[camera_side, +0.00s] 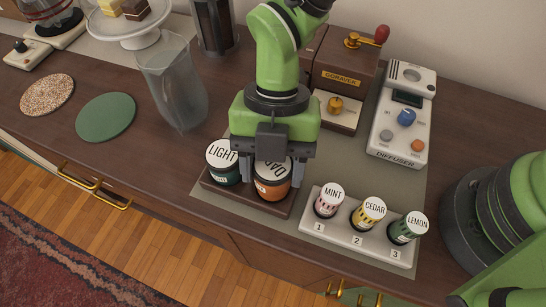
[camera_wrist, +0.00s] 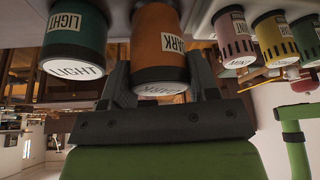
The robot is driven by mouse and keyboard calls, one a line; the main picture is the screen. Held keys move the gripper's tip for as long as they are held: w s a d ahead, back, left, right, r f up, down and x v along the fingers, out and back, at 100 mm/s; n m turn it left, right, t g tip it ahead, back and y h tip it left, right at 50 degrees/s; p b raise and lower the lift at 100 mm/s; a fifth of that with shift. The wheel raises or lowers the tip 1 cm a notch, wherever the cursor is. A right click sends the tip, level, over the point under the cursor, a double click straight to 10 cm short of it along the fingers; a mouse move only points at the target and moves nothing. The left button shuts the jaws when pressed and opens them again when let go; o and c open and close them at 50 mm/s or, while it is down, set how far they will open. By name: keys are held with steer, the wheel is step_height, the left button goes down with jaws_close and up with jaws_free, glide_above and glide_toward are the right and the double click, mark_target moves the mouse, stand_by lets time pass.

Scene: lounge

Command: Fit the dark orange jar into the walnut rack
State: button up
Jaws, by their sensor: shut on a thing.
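The dark orange jar (camera_side: 271,188) has a white lid and a label reading DARK in the wrist view (camera_wrist: 158,45). My gripper (camera_side: 272,165) is shut on it from above, one finger on each side. The jar is upright at the right part of the walnut rack (camera_side: 225,193), beside the green LIGHT jar (camera_side: 222,170), which stands in the rack's left part. The LIGHT jar also shows in the wrist view (camera_wrist: 75,45). The jar's base meets the rack region, but I cannot tell how deep it sits.
A white numbered rack (camera_side: 345,238) with MINT, CEDAR and LEMON vials stands to the right. Behind are a white diffuser (camera_side: 402,118), a wooden grinder (camera_side: 345,75) and a glass pitcher (camera_side: 175,90). Green (camera_side: 105,117) and speckled (camera_side: 47,95) coasters lie left. The counter's front edge is close.

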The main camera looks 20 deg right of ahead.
steer(key=shift+f, duration=0.95)
steer(key=o, duration=1.1)
steer(key=shift+o, duration=0.2)
steer(key=shift+r, duration=0.1)
steer(key=v, duration=0.7)
steer(key=shift+r, duration=0.1)
